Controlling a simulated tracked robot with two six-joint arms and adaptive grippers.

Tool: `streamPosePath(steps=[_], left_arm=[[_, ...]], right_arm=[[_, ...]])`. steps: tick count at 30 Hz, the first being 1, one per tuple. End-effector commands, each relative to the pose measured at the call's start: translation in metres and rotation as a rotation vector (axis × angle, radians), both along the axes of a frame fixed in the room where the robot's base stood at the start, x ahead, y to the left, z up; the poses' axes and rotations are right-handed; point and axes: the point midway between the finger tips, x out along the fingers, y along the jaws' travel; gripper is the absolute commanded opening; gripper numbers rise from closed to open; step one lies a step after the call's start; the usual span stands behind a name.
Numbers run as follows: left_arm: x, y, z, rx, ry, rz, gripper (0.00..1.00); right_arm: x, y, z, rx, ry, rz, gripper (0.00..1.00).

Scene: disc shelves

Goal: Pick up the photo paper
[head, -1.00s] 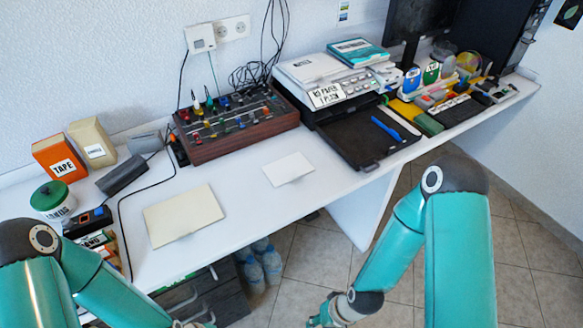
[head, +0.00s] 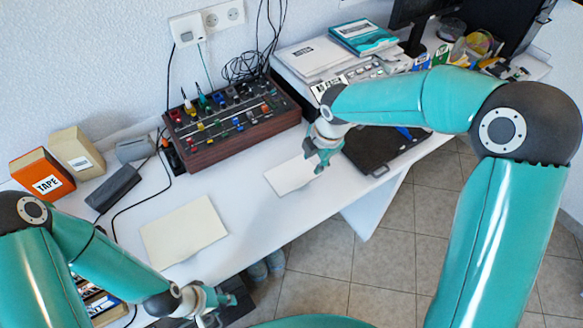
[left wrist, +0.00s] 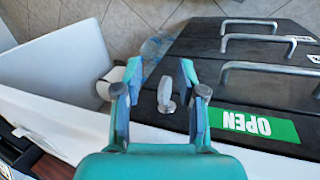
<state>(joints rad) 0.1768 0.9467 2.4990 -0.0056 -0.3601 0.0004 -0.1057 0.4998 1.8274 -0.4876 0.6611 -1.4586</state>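A small white sheet (head: 287,178), which looks like photo paper, lies flat on the white desk. A larger cream sheet (head: 184,232) lies to its left; I cannot read a label on either. My right gripper (head: 316,164) is over the right edge of the small white sheet and hides part of it. Its fingers look spread with nothing between them; I cannot tell whether they touch the sheet. My left gripper (head: 218,312) is low at the desk's front edge. In the left wrist view its fingers (left wrist: 160,78) are apart and empty.
A mixer panel (head: 232,127) stands behind the sheets. A printer (head: 318,64) and a black tray (head: 372,156) are at the right, partly behind my right arm. A black drawer unit (left wrist: 262,82) with handles and a green OPEN label (left wrist: 255,124) faces my left gripper.

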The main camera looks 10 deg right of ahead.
Motion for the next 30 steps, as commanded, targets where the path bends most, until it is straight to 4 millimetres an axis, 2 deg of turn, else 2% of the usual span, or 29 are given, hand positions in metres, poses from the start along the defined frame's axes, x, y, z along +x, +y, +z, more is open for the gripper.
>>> streamPosePath(steps=[6,12,23,30], left_arm=[[0.000,0.000,0.002,0.000,0.000,0.000,0.40],[0.000,0.000,0.003,0.000,0.000,0.000,0.40],[0.000,0.000,0.007,0.000,0.000,0.000,0.40],[0.000,0.000,0.012,0.000,0.000,0.000,0.40]], right_arm=[[0.013,0.016,-0.047,0.000,0.009,0.026,0.36],[0.023,0.023,-0.085,0.001,0.006,0.033,0.36],[0.030,0.026,-0.111,0.002,0.005,0.034,0.36],[0.038,0.029,-0.144,0.003,0.004,0.034,0.36]])
